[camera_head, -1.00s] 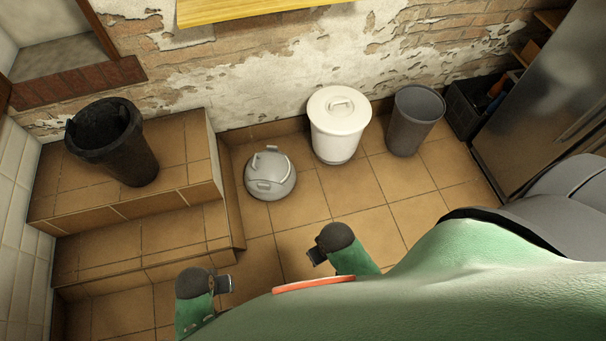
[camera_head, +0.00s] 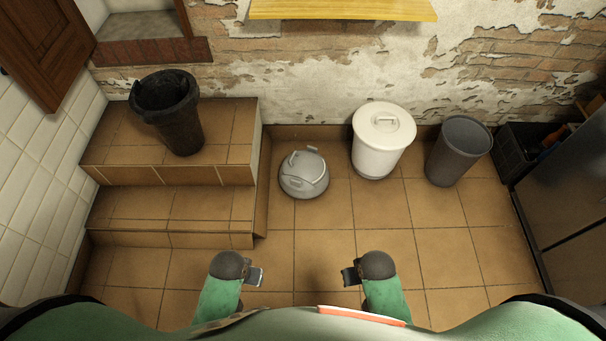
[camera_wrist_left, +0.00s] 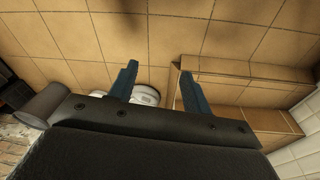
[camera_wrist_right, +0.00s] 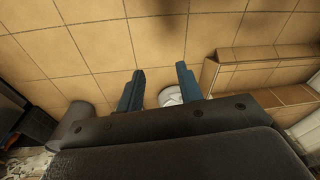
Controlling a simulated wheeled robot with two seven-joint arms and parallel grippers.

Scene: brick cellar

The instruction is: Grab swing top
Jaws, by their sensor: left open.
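The swing top is a grey domed lid (camera_head: 304,174) with a raised handle, lying on the tiled floor beside the step. Part of it shows beyond the fingers in the left wrist view (camera_wrist_left: 146,95) and between them in the right wrist view (camera_wrist_right: 171,97). My left gripper (camera_head: 256,276) is open and empty, well short of the lid, toward the bottom of the head view. My right gripper (camera_head: 350,276) is also open and empty, level with the left and apart from the lid.
A white lidded bin (camera_head: 380,148) and a grey open bin (camera_head: 458,152) stand right of the lid by the wall. A black bin (camera_head: 180,128) stands on the tiled steps (camera_head: 170,205) at left. A dark crate (camera_head: 518,150) is far right. Floor before the lid is clear.

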